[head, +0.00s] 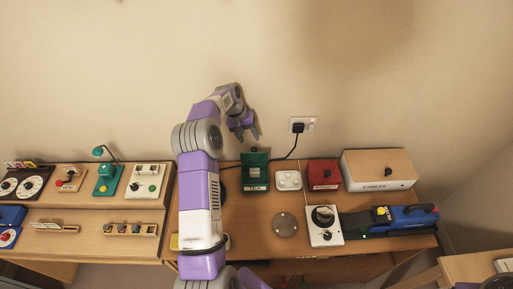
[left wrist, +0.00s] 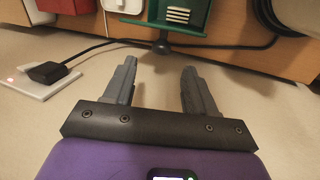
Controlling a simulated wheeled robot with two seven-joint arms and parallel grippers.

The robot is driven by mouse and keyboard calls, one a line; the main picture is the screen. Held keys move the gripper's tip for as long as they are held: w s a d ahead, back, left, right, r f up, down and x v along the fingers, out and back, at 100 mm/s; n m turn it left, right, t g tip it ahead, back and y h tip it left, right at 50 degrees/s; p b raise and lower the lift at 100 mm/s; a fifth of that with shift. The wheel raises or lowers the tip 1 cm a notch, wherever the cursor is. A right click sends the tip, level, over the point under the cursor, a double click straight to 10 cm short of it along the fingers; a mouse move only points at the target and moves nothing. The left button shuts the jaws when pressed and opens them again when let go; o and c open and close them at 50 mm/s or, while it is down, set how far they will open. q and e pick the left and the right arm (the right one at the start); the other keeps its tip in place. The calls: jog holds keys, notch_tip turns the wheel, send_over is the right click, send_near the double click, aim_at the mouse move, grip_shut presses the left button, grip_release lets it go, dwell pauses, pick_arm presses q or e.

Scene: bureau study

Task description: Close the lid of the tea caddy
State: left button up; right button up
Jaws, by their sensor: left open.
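The green tea caddy (head: 256,178) stands at the back of the desk near the wall. Its lid (head: 254,158) appears raised on the wall side, with a dark knob. In the left wrist view the green lid (left wrist: 195,42) shows at the top, its knob (left wrist: 160,47) pointing toward my fingers, and pale slats show inside the box. My left gripper (head: 249,137) is above and behind the caddy, close to the wall. It is open and empty, and its fingers (left wrist: 155,90) are apart from the lid. My right gripper is not in view.
A black plug (head: 298,128) with a cable sits in the wall socket just right of my left gripper. A white button box (head: 289,180), a red box (head: 323,174) and a cables box (head: 380,170) stand right of the caddy. A round grey disc (head: 285,224) lies in front.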

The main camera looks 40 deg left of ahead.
aim_at(253, 148)
pick_arm(q)
jog(key=x, duration=0.6)
jog(key=shift+s+d+f, duration=0.15)
jog(key=shift+f, duration=0.1)
jog(key=shift+c, duration=0.5)
grip_shut()
